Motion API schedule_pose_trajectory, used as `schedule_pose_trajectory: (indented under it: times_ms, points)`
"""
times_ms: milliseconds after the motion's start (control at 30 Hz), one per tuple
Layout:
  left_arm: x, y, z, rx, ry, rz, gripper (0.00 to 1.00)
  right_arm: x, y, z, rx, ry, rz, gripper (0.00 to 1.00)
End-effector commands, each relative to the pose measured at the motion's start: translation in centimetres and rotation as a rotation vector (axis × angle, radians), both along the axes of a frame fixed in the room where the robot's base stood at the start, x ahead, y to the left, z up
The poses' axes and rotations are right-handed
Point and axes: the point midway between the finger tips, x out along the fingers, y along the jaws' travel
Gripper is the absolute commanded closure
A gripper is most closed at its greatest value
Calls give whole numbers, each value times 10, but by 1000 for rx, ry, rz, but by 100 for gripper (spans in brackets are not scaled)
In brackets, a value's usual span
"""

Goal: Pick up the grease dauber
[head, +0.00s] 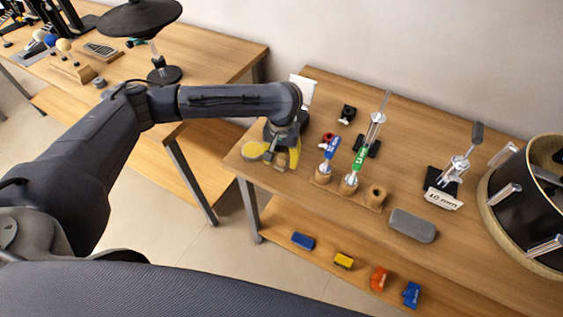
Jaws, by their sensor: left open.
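My left gripper (283,152) points down over the left end of the right-hand wooden table, with its fingers partly hidden by my arm. It is open. Yellow parts (253,150) and a small tan piece (280,162) show right at the gripper, but I cannot tell whether it touches them. Beside it, a wooden holder (368,204) carries a blue-labelled tool (331,150) and a green-labelled tool (359,159), both upright. I cannot tell for sure which thing is the grease dauber. My right gripper is not in view.
A grey rounded case (412,225), a metal stand with a "10 mm" card (443,201) and a drum (525,200) stand to the right. Small black items lie behind the tools. Coloured blocks sit on the lower shelf (320,260). Another table (215,60) holds a cymbal pad (139,18).

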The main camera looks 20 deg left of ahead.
Motion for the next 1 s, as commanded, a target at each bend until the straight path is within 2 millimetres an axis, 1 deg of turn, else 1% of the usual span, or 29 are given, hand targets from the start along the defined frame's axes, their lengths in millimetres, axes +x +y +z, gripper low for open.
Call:
schedule_pose_trajectory:
  times_ms: [333,767,1000]
  points:
    - [0,0,-3,0,0,0,50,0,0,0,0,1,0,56]
    - [0,0,-3,0,0,0,100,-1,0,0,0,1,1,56]
    - [0,0,-2,0,0,0,100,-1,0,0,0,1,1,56]
